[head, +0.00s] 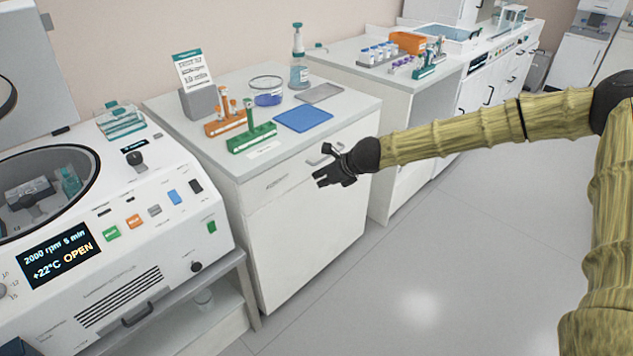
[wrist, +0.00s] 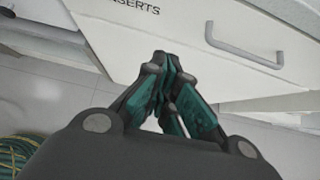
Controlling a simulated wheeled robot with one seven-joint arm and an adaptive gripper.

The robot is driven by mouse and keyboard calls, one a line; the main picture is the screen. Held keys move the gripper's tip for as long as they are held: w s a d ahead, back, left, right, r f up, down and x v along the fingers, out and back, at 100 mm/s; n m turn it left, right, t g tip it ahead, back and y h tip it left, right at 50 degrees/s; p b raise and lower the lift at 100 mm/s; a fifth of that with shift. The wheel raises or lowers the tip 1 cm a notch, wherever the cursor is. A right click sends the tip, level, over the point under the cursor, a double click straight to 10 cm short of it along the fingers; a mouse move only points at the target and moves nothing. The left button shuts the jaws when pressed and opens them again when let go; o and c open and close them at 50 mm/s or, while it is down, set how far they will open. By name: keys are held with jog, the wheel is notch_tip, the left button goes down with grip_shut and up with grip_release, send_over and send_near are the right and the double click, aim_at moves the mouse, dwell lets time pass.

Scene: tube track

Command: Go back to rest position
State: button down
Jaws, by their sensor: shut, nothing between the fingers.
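My gripper (head: 322,178) is in front of the white cabinet (head: 300,235) in the middle, near its drawer. It also shows in the wrist view (wrist: 165,68), where its fingers meet and hold nothing. In that view it is over the gap by the drawer front, with a grey drawer handle (wrist: 245,52) to its right. My arm reaches in from the right side of the head view, over the open floor.
A centrifuge (head: 110,225) with its lid up and "OPEN" on its display stands at the left. The middle cabinet's top holds an orange rack (head: 226,126), a green rack (head: 252,141) and a blue mat (head: 303,117). The floor (head: 420,290) at the lower right is clear.

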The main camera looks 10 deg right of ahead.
jog(key=s+a+f+n+g+h, duration=0.1)
jog(key=s+a+f+n+g, duration=0.1)
jog(key=s+f+n, duration=0.75)
jog(key=s+a+f+n+g+h, duration=0.2)
jog(key=s+f+n+g, duration=0.15)
jog(key=s+f, duration=1.1)
jog(key=s+d+f+n, duration=0.1)
jog(key=s+d+n, duration=0.1)
jog(key=s+n, duration=0.3)
jog(key=s+d+f+n+g+h, duration=0.1)
jog(key=s+n, duration=0.4)
jog(key=s, duration=0.9)
jog(key=s+d+f+n+g+h, duration=0.1)
jog(key=s+d+f+n, duration=0.2)
jog(key=s, duration=0.7)
jog(key=d+n, duration=0.2)
jog(key=n, duration=0.1)
